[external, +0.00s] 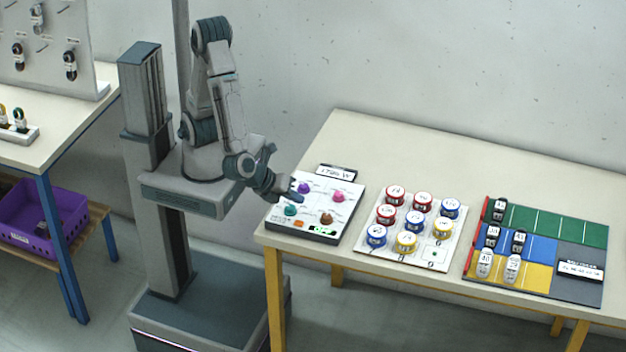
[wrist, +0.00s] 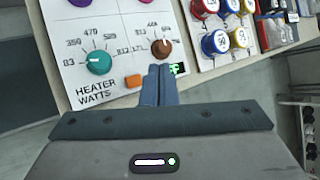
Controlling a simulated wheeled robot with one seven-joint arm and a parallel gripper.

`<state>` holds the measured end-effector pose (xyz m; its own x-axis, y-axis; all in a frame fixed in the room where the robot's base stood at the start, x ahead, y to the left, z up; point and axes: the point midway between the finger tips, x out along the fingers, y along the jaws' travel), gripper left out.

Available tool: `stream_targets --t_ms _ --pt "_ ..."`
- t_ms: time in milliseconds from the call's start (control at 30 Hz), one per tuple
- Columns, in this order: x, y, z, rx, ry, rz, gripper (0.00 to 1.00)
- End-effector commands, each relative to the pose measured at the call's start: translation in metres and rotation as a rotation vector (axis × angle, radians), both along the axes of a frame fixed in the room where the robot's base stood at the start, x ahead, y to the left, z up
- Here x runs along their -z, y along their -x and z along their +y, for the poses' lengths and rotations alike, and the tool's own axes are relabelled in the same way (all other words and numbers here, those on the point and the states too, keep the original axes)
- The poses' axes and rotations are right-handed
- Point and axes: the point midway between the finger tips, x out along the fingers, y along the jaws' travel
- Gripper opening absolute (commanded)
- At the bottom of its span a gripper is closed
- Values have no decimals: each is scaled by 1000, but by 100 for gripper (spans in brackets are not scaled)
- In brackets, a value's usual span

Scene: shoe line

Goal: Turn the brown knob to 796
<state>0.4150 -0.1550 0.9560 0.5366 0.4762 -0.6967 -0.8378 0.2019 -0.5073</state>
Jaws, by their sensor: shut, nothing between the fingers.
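The brown knob (wrist: 161,48) sits on the white heater panel (wrist: 100,20), at the panel's lower right in the external view (external: 326,219). Printed numbers ring it, several too small or hidden to read. A pale mark shows on its upper part; its exact setting cannot be told. My gripper (wrist: 159,72) is shut and empty, its fingertips just below the brown knob in the wrist view. In the external view my gripper (external: 296,193) is over the panel's left part. Whether the fingers touch anything cannot be told.
A teal knob (wrist: 98,62), an orange button (wrist: 133,81) and a small green display (wrist: 178,69) are near the brown knob. Purple (external: 304,187) and pink (external: 338,195) knobs are behind. A sign (external: 336,172) stands at the back. A board of round tins (external: 414,221) is right.

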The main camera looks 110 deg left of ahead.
Motion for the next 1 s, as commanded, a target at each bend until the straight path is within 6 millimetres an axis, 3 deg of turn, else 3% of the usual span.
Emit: stream_targets --t_ms 33,167,267,433,700,833,1000 --pt "0 0 0 -1 1 0 11" --pt "-3 -2 6 -73 35 3 47" --pt "-9 -5 17 -242 119 7 48" --pt "-23 -15 38 -696 351 4 48" --pt "-54 -48 48 -1380 724 -33 48" --pt "-67 -64 49 -1584 844 -47 48" --pt "-72 -74 50 -1693 910 -53 48"
